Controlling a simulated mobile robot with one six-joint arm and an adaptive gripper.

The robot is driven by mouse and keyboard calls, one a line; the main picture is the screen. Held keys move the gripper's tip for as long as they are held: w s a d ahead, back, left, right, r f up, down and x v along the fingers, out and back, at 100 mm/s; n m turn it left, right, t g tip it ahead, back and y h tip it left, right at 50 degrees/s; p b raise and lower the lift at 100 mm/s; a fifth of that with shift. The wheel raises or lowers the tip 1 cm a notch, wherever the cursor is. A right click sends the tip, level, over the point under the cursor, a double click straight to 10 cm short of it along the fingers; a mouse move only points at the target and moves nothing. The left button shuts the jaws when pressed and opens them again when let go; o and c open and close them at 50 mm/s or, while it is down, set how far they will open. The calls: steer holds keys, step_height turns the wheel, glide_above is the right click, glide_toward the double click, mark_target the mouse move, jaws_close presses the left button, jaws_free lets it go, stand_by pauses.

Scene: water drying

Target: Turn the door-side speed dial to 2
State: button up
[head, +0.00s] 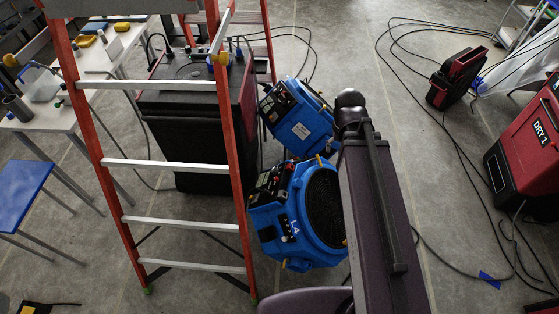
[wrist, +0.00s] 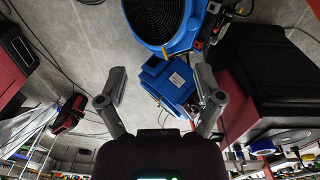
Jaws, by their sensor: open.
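Two blue blower fans stand on the floor in the middle of the head view. The nearer fan (head: 322,208) has a round black grille, an "L4" label and a dark control panel (head: 269,184) on its left. The farther fan (head: 305,130) has a dark panel (head: 276,103) with small knobs. The speed dial and its setting are too small to tell. No door shows, so I cannot tell which fan is door-side. In the wrist view my gripper (wrist: 162,76) is open and empty, with the farther fan (wrist: 170,84) beyond its fingers and the grille fan (wrist: 163,20) above.
An orange stepladder (head: 160,165) stands left of the fans, before a dark cabinet (head: 185,118). Tables (head: 45,123) and a blue stool (head: 18,192) are at left. A red machine (head: 525,150) is at right.

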steer(key=r, duration=0.1)
steer(key=s+r+p, duration=0.1)
steer(key=r+p, duration=0.1)
steer(key=shift+s+d+y, duration=0.15)
steer(key=shift+s+y, duration=0.15)
steer(key=c, duration=0.4)
